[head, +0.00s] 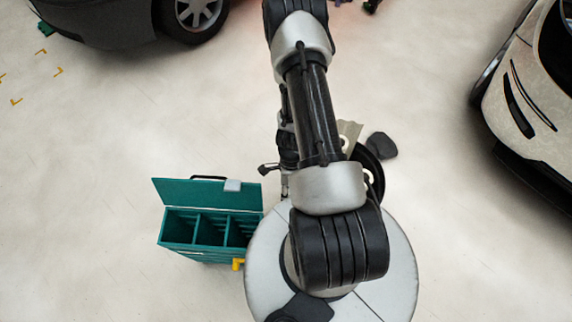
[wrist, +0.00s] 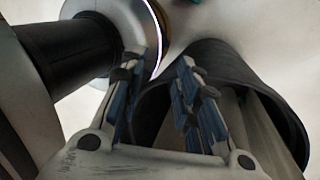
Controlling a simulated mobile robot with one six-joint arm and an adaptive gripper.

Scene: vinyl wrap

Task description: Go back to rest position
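My gripper (wrist: 163,62) shows in the wrist view with its two blue-padded fingers apart and nothing between them. Its tips are beside the rim of a round black bin (wrist: 290,112), which holds pale rolled material (wrist: 240,125). In the head view my arm runs up the middle from the round base and covers most of the gripper. The same black bin (head: 378,177) partly shows to the right of my arm, with pale rolls (head: 349,134) sticking out of it.
A teal toolbox (head: 181,246) with its lid open and empty-looking compartments stands left of my base. A dark flat piece (head: 381,145) lies by the bin. A dark car (head: 110,20) is at the upper left, a pale car (head: 530,95) at the right.

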